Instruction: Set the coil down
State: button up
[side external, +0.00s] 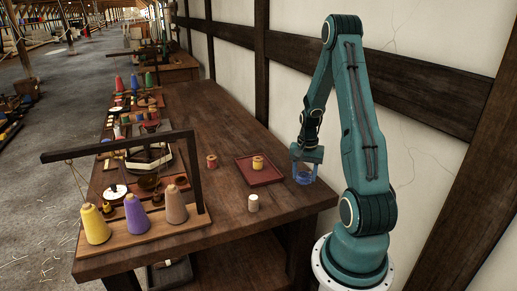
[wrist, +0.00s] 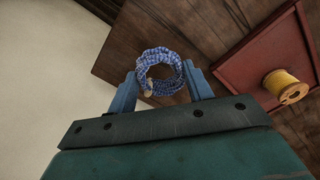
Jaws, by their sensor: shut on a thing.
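The coil (side external: 303,179) is a ring of blue and white rope. My gripper (side external: 306,163) is shut on it, with one finger on each side. In the wrist view the coil (wrist: 158,53) sits between the fingers of my gripper (wrist: 160,71), with its hole facing the camera and a small tan spot at its lower left. In the side view it appears near the table's wall-side edge, right of the red tray. I cannot tell whether it touches the wood.
The red tray (side external: 245,176) holds a yellow spool (side external: 258,163); a red-and-yellow spool (side external: 212,161) and a pale spool (side external: 253,203) stand nearby. A wooden stand (side external: 187,224) carries thread cones at the front left. The table (side external: 205,120) has bare wood behind the tray. A white wall (side external: 400,100) is close.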

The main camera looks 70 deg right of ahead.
aim_at(304, 181)
jog(key=shift+f, duration=1.85)
jog(key=shift+f, duration=0.15)
jog(key=o, duration=1)
jog(key=shift+c, duration=0.2)
notch_tip(304, 181, up, 12)
jog(key=shift+r, duration=0.15)
